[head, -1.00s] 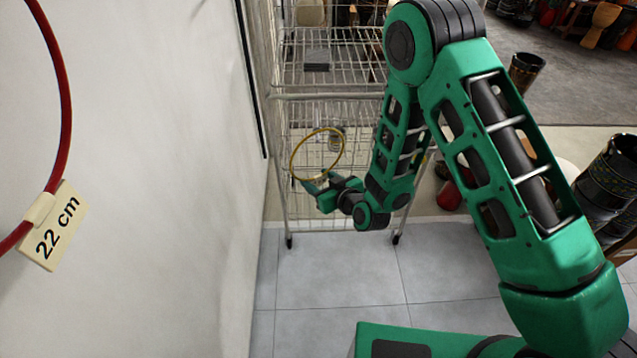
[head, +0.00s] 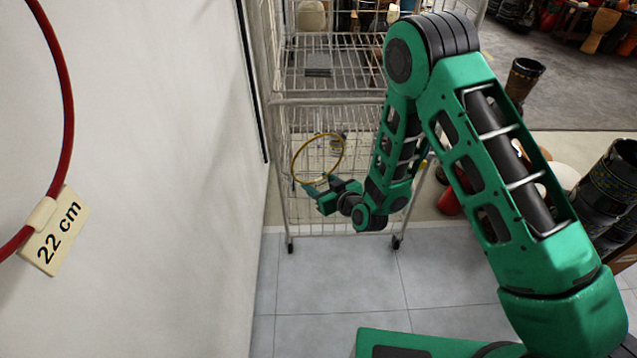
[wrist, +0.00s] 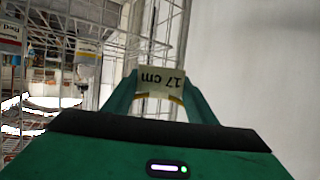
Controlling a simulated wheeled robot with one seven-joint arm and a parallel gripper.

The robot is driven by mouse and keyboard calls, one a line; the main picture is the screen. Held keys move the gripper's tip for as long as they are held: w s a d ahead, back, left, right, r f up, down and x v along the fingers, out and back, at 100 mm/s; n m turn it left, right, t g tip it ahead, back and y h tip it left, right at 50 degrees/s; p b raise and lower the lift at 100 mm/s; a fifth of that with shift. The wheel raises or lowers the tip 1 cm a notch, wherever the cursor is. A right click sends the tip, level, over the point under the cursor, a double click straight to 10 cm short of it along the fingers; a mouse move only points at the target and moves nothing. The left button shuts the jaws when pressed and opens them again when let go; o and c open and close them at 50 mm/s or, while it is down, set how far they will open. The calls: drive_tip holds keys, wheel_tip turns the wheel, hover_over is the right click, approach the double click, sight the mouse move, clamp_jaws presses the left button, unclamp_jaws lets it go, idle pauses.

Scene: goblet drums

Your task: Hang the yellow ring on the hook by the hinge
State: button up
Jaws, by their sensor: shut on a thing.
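The yellow ring (head: 342,155) stands up from my gripper (head: 308,188), in front of the wire rack in the head view. My gripper is shut on the ring at its lower edge. In the wrist view, the fingers of my gripper (wrist: 158,88) close around a pale tag reading "17 cm" (wrist: 161,78), upside down. A thin yellow arc of the ring shows under the tag. I cannot make out a hook or a hinge in either view.
A red ring (head: 68,100) with a "22 cm" tag (head: 55,232) is close by at left, before a pale wall (head: 170,180). A wire rack (head: 330,98) on wheels stands behind my gripper. Dark drums (head: 612,185) stand at right. Tiled floor (head: 330,285) is clear in front.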

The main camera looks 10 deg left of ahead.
idle(0.3)
drive_tip(key=o, duration=1.2)
